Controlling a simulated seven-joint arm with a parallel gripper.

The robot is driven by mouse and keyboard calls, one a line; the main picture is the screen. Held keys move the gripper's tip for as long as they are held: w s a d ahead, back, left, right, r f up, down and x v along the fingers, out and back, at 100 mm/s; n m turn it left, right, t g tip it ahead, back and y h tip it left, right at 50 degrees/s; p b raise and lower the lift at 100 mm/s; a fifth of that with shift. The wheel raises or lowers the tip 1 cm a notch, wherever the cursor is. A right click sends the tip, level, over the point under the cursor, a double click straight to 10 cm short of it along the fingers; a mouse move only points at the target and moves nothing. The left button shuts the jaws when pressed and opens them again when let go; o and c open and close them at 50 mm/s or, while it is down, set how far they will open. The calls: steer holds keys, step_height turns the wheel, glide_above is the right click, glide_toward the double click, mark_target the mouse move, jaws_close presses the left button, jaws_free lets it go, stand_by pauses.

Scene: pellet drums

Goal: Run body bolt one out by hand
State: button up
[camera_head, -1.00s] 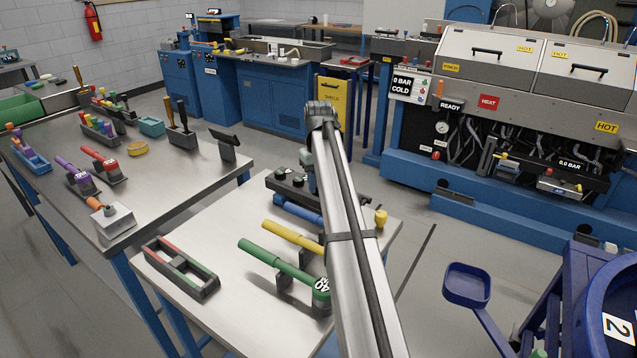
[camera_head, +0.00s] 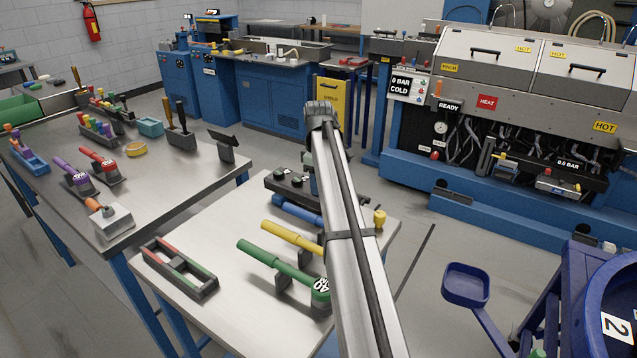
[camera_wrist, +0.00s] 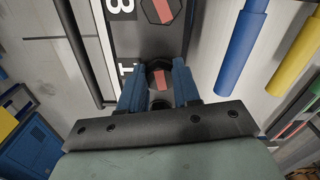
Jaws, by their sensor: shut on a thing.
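Body bolt one (camera_wrist: 160,80) is a dark hex head with a red stripe across it, in the dark block (camera_wrist: 140,38) beside a white strip marked with numbers. My gripper (camera_wrist: 157,72) has its two blue fingers on either side of this head and is shut on it. Another dark hex head with a red stripe (camera_wrist: 161,10) sits farther along the same block. In the head view the block (camera_head: 283,183) lies at the back of the near table; my arm covers its right part and hides the fingers. The bolt's shank is hidden.
Blue (camera_head: 297,210), yellow (camera_head: 292,237) and green (camera_head: 268,260) handled tools lie on stands in front of the block. A red and green open frame (camera_head: 180,270) lies at the left.

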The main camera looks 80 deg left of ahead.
steer(key=shift+f+n, duration=0.15)
steer(key=shift+n, duration=0.15)
stand_by(0.4)
steer(key=o, duration=1.1)
steer(key=shift+c, duration=0.2)
step_height(320, 180, up, 14)
